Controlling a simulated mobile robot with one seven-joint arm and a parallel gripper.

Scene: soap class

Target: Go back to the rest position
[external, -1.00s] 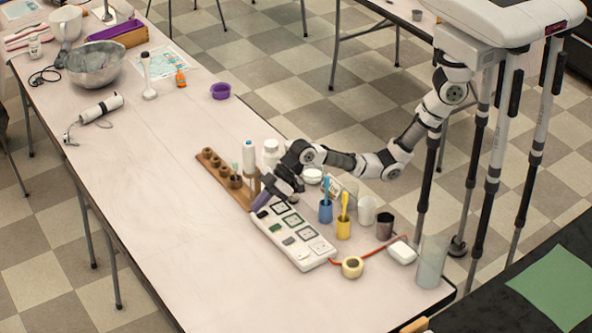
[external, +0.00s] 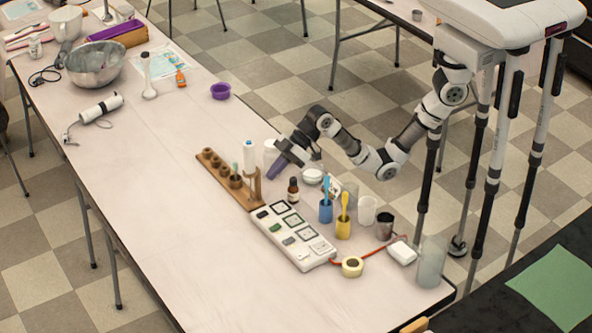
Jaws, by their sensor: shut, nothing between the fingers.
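My gripper (external: 277,167) is at the end of my arm, raised above the table (external: 200,230). It is shut and holds nothing. It points down and to the left, to the right of the wooden rack's upright holder in the picture. A small brown bottle with a dark cap (external: 293,190) stands on the table below and right of it. My arm reaches in from the upper right.
Close by stand a wooden rack (external: 222,177), a white panel (external: 296,242) with several square sockets, a blue cup (external: 325,211), a yellow cup (external: 343,228) and a dark metal cup (external: 385,226). The table's left middle is clear.

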